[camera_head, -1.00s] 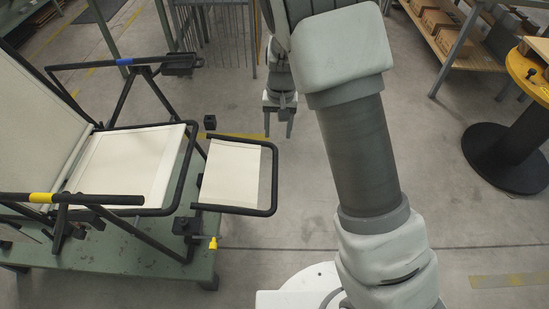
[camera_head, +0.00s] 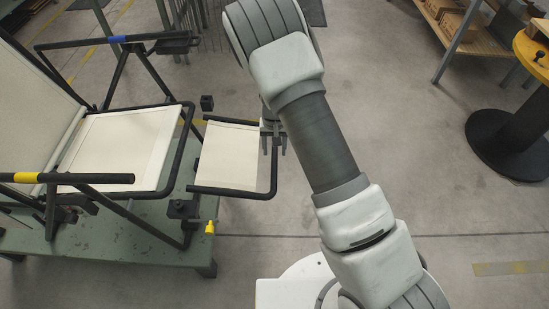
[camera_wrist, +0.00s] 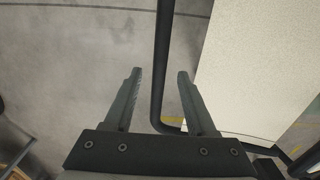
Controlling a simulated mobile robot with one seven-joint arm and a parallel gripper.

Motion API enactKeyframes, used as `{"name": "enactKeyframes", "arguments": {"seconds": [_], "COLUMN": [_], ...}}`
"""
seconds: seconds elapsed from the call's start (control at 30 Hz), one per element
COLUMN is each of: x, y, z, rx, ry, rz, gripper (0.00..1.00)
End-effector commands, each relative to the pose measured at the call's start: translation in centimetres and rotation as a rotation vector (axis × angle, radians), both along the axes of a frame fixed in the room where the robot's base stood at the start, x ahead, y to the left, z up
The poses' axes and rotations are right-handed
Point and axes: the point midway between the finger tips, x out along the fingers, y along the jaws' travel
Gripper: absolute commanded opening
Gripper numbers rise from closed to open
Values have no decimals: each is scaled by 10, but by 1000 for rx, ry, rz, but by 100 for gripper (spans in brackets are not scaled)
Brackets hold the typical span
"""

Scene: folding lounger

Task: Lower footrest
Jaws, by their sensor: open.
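The footrest (camera_head: 228,158) is a cream panel in a black tube frame at the right end of the lounger (camera_head: 118,150). It sticks out past the seat, roughly level. My gripper (camera_head: 273,148) is at the footrest's outer right bar. In the wrist view my gripper (camera_wrist: 158,75) is open, and the black bar of the footrest (camera_wrist: 163,60) runs between the two fingers as seen from above. I cannot tell whether a finger touches it. The footrest's cream panel (camera_wrist: 255,70) lies to the right there. My arm hides part of the far side.
The lounger stands on a green table (camera_head: 110,240). A round black pedestal base (camera_head: 510,145) and a shelf with boxes (camera_head: 462,22) stand at right. Floor right of the footrest is clear.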

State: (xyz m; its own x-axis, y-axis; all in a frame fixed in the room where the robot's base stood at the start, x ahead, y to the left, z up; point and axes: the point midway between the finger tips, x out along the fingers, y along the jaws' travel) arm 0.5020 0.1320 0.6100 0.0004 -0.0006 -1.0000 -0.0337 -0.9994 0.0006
Motion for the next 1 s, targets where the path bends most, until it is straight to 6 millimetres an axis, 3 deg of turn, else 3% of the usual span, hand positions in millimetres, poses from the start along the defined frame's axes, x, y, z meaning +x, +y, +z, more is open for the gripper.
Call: {"name": "enactKeyframes", "arguments": {"seconds": [0.03, 0.2, 0.6, 0.9, 1.0], "x": [-1, 0, 0, 0, 0], "y": [0, 0, 0, 0, 0], "z": [-12, -31, -38, -37, -37], "rx": [-1, 0, 1, 1, 1], "ry": [2, 1, 0, 0, 0], "rz": [-1, 0, -1, -1, -1], "gripper": [56, 56, 56, 4, 0]}}
